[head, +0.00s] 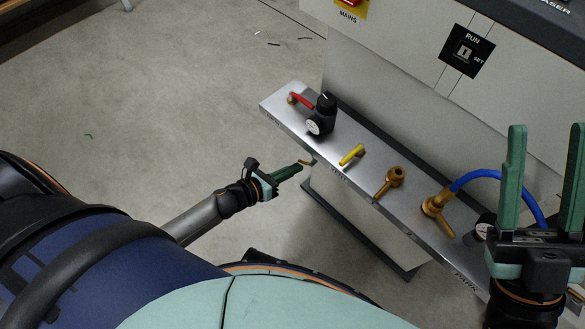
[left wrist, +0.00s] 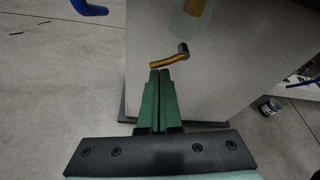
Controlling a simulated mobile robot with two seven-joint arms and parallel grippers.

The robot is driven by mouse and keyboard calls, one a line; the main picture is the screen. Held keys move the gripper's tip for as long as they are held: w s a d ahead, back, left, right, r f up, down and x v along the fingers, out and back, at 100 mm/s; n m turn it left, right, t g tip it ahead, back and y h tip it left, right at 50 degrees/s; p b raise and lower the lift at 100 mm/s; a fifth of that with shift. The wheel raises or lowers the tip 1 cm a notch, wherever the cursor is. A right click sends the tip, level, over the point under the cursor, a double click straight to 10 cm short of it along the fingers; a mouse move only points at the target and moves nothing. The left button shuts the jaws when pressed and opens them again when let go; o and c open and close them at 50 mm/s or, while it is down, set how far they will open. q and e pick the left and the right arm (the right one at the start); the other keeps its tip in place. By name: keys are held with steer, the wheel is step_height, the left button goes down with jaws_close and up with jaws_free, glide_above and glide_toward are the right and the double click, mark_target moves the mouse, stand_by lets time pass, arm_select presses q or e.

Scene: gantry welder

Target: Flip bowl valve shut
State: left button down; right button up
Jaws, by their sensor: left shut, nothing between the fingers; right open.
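A small lever with a brass-coloured arm and a dark grey end (left wrist: 170,57) shows in the left wrist view, just beyond my left fingertips. In the head view a brownish piece (head: 305,162) sticks out below the shelf's front edge at the same spot. I cannot tell whether the fingers touch it. An amber cylinder (left wrist: 196,7), partly cut off, hangs above the lever. My left gripper (head: 299,167) is shut and empty; its closed green fingers also show in the left wrist view (left wrist: 160,73). My right gripper (head: 545,135) is open and empty, raised at the right.
The metal shelf (head: 285,108) carries a red lever (head: 301,100), a black regulator with gauge (head: 321,115), a yellow lever (head: 351,154), brass valves (head: 389,182) (head: 438,205) and a blue hose (head: 500,174). The machine cabinet (head: 400,60) stands behind.

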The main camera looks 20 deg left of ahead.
arm_select(q)
steer(key=shift+w+r+m, duration=0.2)
steer(key=shift+r+m, duration=0.1)
steer(key=shift+r, duration=0.1)
stand_by(1.3)
arm_select(e)
steer(key=shift+r, duration=0.1)
stand_by(0.4)
arm_select(q)
steer(key=shift+s+d+r, duration=0.1)
steer(key=shift+s+d, duration=0.25)
steer(key=shift+d, duration=0.4)
arm_select(e)
steer(key=shift+r, duration=0.1)
